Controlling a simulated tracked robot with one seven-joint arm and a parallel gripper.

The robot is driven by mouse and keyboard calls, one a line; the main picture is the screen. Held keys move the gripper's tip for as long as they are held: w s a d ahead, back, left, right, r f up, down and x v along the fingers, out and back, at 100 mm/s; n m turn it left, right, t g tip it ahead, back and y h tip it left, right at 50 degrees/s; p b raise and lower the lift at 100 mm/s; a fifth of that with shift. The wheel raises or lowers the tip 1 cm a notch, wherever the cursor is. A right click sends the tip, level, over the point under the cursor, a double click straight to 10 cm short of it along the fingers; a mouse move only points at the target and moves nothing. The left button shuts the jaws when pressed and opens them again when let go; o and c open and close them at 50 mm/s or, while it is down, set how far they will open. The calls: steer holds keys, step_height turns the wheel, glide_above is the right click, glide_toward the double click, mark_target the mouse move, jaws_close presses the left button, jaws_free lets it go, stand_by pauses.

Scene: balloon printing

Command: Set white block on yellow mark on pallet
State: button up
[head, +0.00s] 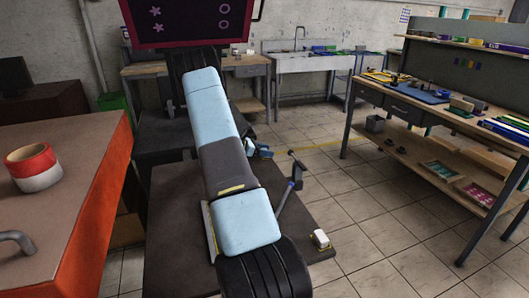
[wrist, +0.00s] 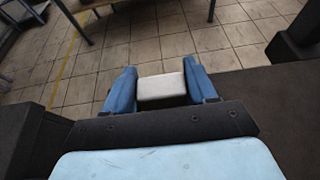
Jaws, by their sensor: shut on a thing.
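My gripper (wrist: 166,86) is shut on a white block (wrist: 162,87), which sits between its two blue fingers in the wrist view. Tiled floor shows beyond the block, and a dark flat surface lies to its right. In the head view my gripper (head: 260,150) is small and partly hidden behind my pale blue arm, at the far right side of it. The held block is hard to make out there. I cannot clearly identify the pallet or its yellow mark in either view.
An orange-sided table (head: 88,165) with a red and white tape roll (head: 33,167) stands at left. A workbench (head: 420,105) with trays and tools stands at right. A sink unit (head: 315,63) is at the back. Open tiled floor (head: 375,220) lies between.

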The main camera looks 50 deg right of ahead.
steer(key=shift+f, duration=0.1)
steer(key=o, duration=1.3)
